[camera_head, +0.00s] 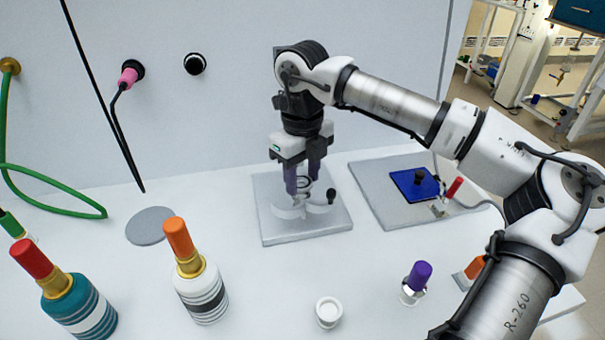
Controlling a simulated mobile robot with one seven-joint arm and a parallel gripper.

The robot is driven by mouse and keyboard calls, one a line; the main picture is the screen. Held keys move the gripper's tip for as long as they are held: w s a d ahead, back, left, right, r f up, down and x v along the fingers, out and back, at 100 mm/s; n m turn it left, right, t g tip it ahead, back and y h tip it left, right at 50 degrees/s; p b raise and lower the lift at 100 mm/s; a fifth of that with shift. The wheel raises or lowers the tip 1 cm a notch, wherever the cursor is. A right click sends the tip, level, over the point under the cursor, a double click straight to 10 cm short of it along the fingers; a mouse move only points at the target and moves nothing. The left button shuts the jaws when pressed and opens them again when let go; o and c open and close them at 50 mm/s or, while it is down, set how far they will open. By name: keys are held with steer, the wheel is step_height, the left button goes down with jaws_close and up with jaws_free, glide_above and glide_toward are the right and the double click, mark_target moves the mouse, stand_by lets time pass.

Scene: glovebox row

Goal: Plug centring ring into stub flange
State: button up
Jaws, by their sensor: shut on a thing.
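My gripper (303,186) points down over a light grey square plate (277,234) in the middle of the table. Its two purple fingers are shut on a small dark ring, the centring ring (304,181), which is partly hidden between them. A pale flange-like part (290,210) stands on the plate directly below the fingertips; I take it to be the stub flange. A black knob (331,196) sits at its right side. I cannot tell whether the ring touches the flange or hangs just above it.
A grey tray (385,205) with a blue pad (415,184) lies to the right. Nearer stand a striped white bottle (203,295), a teal bottle (75,308), a small white cup (328,312) and a purple-capped vial (418,278). A grey disc (150,226) lies left.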

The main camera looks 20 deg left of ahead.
mark_target(302, 186)
steer(key=shift+f+b, duration=0.9)
steer(key=shift+f, duration=0.3)
steer(key=o, duration=1.1)
step_height(302, 186, up, 14)
steer(key=shift+f, duration=0.1)
